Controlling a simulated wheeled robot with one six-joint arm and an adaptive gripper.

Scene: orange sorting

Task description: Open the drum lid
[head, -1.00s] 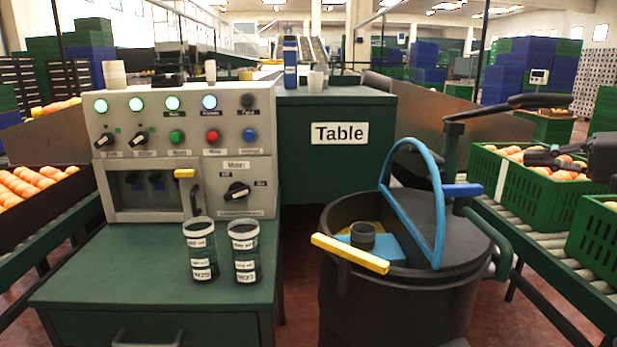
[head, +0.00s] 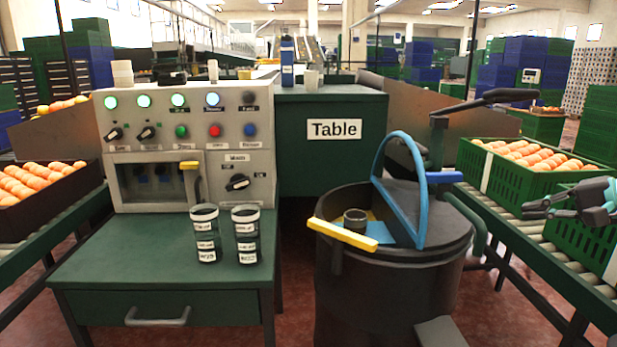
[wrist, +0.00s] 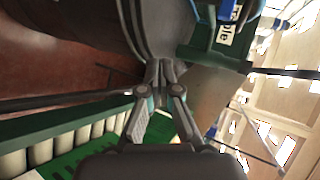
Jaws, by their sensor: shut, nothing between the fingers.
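The dark drum (head: 385,290) stands right of the green desk. A blue-rimmed lid panel (head: 402,190) stands raised across its top. The front left of the top is uncovered and shows a grey cup (head: 355,220) and blue and yellow surfaces. A yellow bar (head: 342,234) lies at the left rim; a blue handle (head: 445,177) sticks out right of the lid. My gripper (head: 530,208) is right of the drum, apart from it, in front of the green crates. In the wrist view, my fingertips (wrist: 161,72) meet with nothing between them; the drum's dark side (wrist: 75,25) lies beyond.
Green crates of oranges (head: 510,172) stand on a roller conveyor (head: 545,245) at the right. Two dark labelled cups (head: 206,235) stand on the desk (head: 130,255) before a control panel (head: 190,120). A green cabinet labelled Table (head: 345,165) is behind. Red floor shows around the drum.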

